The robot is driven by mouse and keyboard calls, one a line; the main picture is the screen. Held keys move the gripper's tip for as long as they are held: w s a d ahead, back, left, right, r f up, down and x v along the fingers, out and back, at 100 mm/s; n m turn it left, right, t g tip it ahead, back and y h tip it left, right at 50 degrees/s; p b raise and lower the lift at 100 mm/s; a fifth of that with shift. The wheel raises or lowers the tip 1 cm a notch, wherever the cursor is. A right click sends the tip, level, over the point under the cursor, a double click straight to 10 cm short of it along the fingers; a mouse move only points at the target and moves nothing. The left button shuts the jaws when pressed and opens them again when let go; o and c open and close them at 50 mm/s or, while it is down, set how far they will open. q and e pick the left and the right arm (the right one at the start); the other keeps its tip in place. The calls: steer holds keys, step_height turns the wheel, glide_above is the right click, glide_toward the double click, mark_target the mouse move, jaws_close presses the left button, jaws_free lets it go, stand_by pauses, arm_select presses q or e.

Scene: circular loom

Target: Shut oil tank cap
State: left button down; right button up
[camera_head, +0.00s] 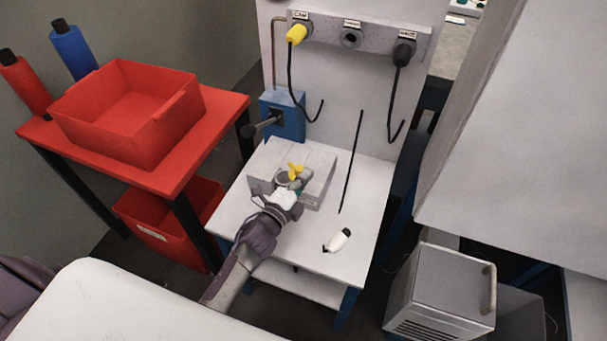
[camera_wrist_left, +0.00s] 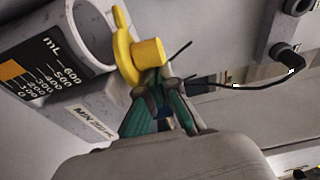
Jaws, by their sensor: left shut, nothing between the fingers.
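The oil tank (camera_head: 318,193) is a grey box on the white table, with a round open mouth (camera_head: 283,178) on top. The yellow cap (camera_head: 295,171) stands upright at the right side of the mouth, not over it. My left gripper (camera_head: 298,190) is just in front of the cap, its fingers partly hidden by my wrist. In the left wrist view, the yellow cap (camera_wrist_left: 140,62) stands beside the grey cylinder with a mL scale (camera_wrist_left: 55,62). The shut, empty fingertips (camera_wrist_left: 163,88) are close against the cap's lower side; I cannot tell whether they touch. My right gripper is out of view.
A white bottle-like object (camera_head: 338,240) lies on the table's front right, beside a thin black rod (camera_head: 351,160). A blue box with a black lever (camera_head: 282,116) stands behind the tank. A red cart with a red bin (camera_head: 128,110) is at left. The table's right side is mostly clear.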

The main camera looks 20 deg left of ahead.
arm_select(q)
steer(key=shift+s, duration=0.1)
steer(key=shift+s+a+m+h, duration=0.15)
steer(key=shift+m+h, duration=0.25)
steer(key=shift+h, duration=0.2)
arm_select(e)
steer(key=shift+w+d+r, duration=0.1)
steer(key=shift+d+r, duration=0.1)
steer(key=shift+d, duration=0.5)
arm_select(q)
steer(key=shift+s+a+m+g+h+p, duration=0.2)
steer(key=shift+m+g+h+p, duration=0.15)
steer(key=shift+h, duration=0.25)
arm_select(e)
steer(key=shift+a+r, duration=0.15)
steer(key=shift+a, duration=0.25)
